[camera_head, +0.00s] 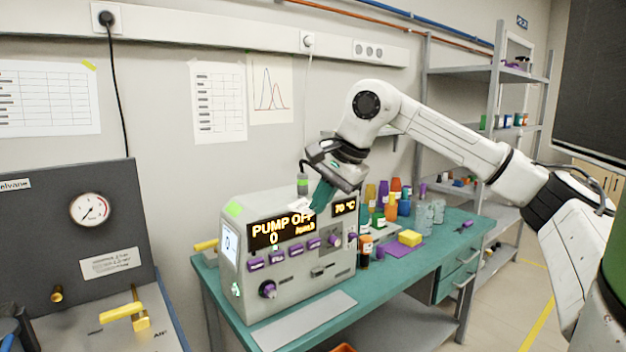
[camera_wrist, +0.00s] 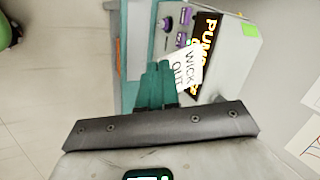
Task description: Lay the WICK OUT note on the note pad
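The WICK OUT note (camera_wrist: 188,66) is a small white card with black print, in the wrist view at the tips of my gripper's teal fingers. My gripper (camera_head: 321,194) appears shut on the note's edge, above the top of the grey pump machine (camera_head: 330,268). The note also shows as a white patch in the head view (camera_head: 300,205), tilted, by the machine's top edge. The fingers (camera_wrist: 158,84) sit close together in the wrist view. A flat pale grey plate (camera_head: 303,322) lies on the bench before the machine; I cannot tell whether it is the note pad.
The machine's display reads PUMP OFF. Coloured bottles (camera_head: 391,205), a yellow block (camera_head: 410,238) and a purple mat (camera_head: 397,250) are on the teal bench (camera_head: 455,232) right of the machine. A dark gauge panel (camera_head: 75,225) stands at left. Shelves (camera_head: 490,70) are behind.

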